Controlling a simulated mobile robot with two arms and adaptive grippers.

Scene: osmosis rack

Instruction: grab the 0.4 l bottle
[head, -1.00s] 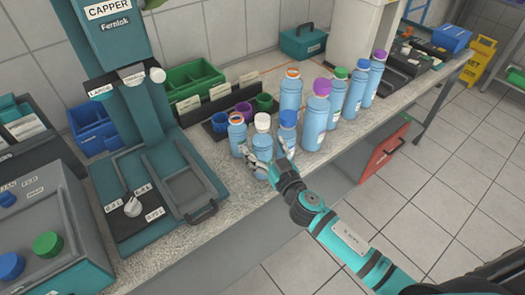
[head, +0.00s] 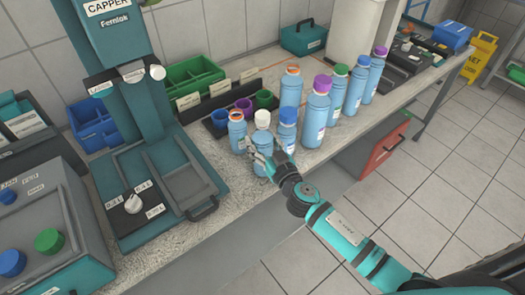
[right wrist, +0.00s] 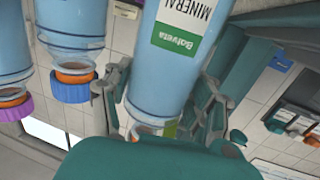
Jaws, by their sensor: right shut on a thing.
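Several light-blue bottles stand in a cluster on the speckled counter. My right gripper (head: 263,160) is shut on the white-capped bottle (head: 262,141), low on its body, with the bottle upright. In the right wrist view, this bottle (right wrist: 172,60) sits between the two fingers, and its label reads "MINERAL" with a green "Balvets" band. A smaller orange-topped bottle (head: 238,135) stands just left of it and a blue-capped bottle (head: 286,135) just right. No volume marking is readable on the bottles. My left gripper is out of view.
Taller bottles, one purple-capped (head: 316,112), stand behind and to the right. The teal capper (head: 150,190), with a dial marked in litres, is on the left. Purple and green cups (head: 243,108) sit behind the bottles. The counter's front edge is close to my right arm.

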